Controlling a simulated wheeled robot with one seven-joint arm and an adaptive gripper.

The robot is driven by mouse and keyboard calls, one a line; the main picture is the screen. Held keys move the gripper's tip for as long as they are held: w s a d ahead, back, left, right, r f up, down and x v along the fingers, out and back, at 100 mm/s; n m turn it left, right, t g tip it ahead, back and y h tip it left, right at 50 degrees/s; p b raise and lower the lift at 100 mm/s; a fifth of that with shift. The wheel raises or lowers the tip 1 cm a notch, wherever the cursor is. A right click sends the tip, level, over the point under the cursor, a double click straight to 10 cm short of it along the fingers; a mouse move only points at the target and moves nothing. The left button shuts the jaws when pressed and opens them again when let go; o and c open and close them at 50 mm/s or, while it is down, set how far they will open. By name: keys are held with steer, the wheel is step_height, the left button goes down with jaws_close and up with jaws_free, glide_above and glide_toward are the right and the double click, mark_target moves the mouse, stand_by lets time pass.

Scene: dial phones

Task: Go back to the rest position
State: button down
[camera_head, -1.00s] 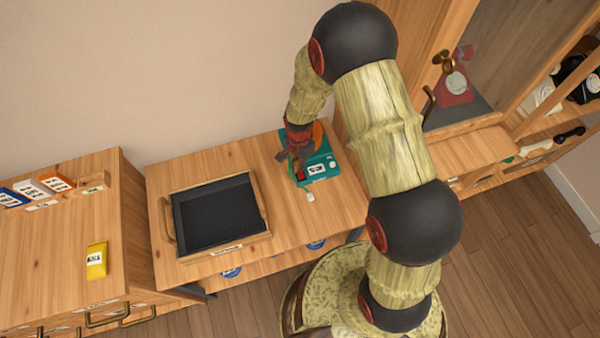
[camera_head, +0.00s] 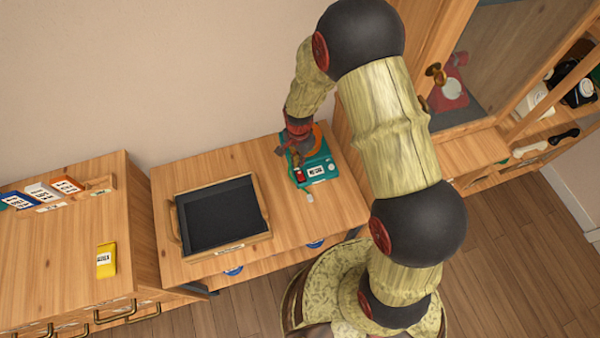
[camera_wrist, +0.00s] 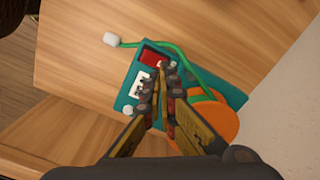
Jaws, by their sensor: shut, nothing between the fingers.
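My gripper (camera_head: 291,152) is over the back left part of a teal device (camera_head: 325,168) on the middle wooden table. In the wrist view my gripper (camera_wrist: 164,80) is shut and empty, with its fingertips in front of the teal device (camera_wrist: 130,92). The device has a red part (camera_wrist: 153,56), a white label, a white knob and an orange round part (camera_wrist: 217,120). A green cord runs from it to a small white plug (camera_wrist: 111,39). I cannot tell whether the fingertips touch the device.
A dark tray in a wooden frame (camera_head: 266,232) lies left of the device. A yellow packet (camera_head: 106,260) lies on the left cabinet, with several labelled cards behind it. A tall glass-doored cabinet (camera_head: 437,72) stands at right, holding a red phone (camera_head: 450,90).

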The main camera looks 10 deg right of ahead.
steer(key=shift+r+p, duration=0.3)
steer(key=shift+r, duration=0.3)
steer(key=shift+s+n, duration=0.35)
steer(key=shift+n, duration=0.35)
steer(key=s+d+r+n+t, duration=0.2)
steer(key=s+r, duration=0.4)
steer(key=r, duration=0.7)
steer(key=s+d+r+n+t, duration=0.1)
steer(key=s+r+n, duration=0.3)
steer(key=r, duration=0.9)
steer(key=s+d+r+n+t, duration=0.2)
steer(key=s+r+n, duration=0.1)
steer(key=s+r, duration=0.7)
step_height(320, 180, up, 4)
steer(key=shift+s+d+f+n+t, duration=0.15)
steer(key=shift+d+f+n+t, duration=0.15)
steer(key=shift+n, duration=0.1)
